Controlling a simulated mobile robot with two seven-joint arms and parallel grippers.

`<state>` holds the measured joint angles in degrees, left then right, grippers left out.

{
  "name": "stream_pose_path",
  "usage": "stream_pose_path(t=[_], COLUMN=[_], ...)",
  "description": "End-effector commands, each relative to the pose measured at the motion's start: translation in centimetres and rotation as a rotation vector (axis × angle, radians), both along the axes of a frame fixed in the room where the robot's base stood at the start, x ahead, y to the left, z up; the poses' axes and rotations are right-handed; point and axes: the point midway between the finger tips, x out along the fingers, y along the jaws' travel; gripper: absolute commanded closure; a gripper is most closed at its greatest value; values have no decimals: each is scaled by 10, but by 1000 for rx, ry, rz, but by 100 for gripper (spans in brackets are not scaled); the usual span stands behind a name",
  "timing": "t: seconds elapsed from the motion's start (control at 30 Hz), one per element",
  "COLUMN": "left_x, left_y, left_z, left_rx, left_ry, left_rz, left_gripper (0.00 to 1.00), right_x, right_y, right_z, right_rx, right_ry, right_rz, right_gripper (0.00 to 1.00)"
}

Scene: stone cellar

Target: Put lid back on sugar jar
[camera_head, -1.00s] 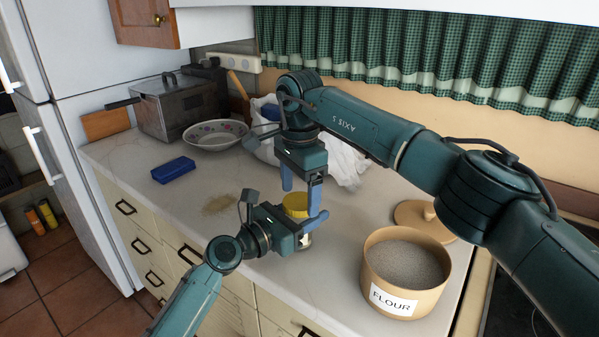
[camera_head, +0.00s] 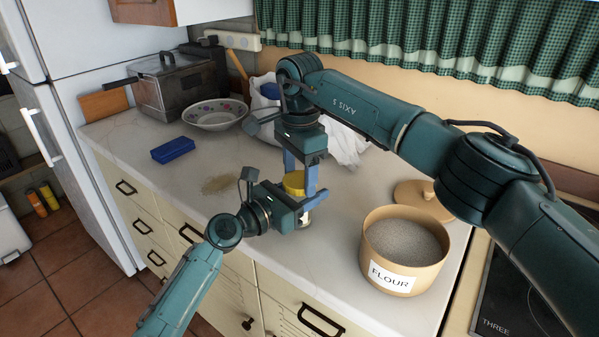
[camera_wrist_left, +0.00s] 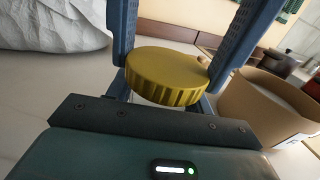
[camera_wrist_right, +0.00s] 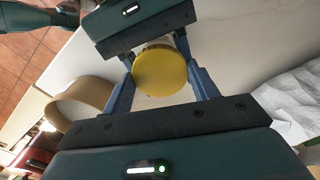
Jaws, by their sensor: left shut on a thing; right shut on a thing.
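The round yellow lid (camera_head: 293,183) sits between the fingers of my right gripper (camera_head: 300,175), which points down and is shut on it. The lid's ribbed rim shows in the left wrist view (camera_wrist_left: 168,75), and its flat top in the right wrist view (camera_wrist_right: 160,72). My left gripper (camera_head: 308,207), from the front left, is shut on the sugar jar (camera_head: 303,219) below the lid. The jar is mostly hidden by the fingers; a bit of it shows under the lid in the right wrist view (camera_wrist_right: 150,44). Whether the lid is fully seated I cannot tell.
An open flour canister (camera_head: 440,262) stands at the right, its lid (camera_head: 424,200) behind it. A white bag (camera_head: 345,148) lies behind the grippers. A blue box (camera_head: 173,150) and a bowl (camera_head: 215,113) are at the left. Pale grains (camera_head: 218,184) lie on the counter.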

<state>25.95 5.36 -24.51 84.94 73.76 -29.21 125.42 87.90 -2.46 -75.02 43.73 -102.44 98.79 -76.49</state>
Motion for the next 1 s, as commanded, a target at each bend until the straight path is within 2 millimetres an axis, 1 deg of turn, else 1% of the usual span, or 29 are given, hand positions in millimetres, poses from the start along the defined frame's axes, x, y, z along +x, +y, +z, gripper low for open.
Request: stream_pose_path(t=[0.07, 0.17, 0.4, 0.5, 0.6, 0.83, 0.87, 1.0], left_x=[0, 0, 0, 0, 0, 0, 0, 0], left_y=[0, 0, 0, 0, 1, 1, 1, 1], left_z=[0, 0, 0, 0, 0, 0, 0, 0], left_rx=[0, 0, 0, 0, 0, 0, 0, 0], left_ry=[1, 1, 1, 1, 1, 1, 1, 1], left_rz=[1, 1, 1, 2, 2, 2, 2, 2], left_gripper=[100, 100, 100, 100, 100, 100, 100, 100], right_x=[0, 0, 0, -1, -1, -1, -1, -1], right_y=[0, 0, 0, 0, 0, 0, 0, 0], right_z=[0, 0, 0, 0, 0, 0, 0, 0], right_rx=[-1, -1, -1, 0, 0, 0, 0, 0], right_ry=[1, 1, 0, 2, 2, 2, 2, 2], right_rz=[-11, -100, -474, -562, -592, -590, -590, -589], right_gripper=[68, 68, 68, 68, 68, 68, 39, 27])
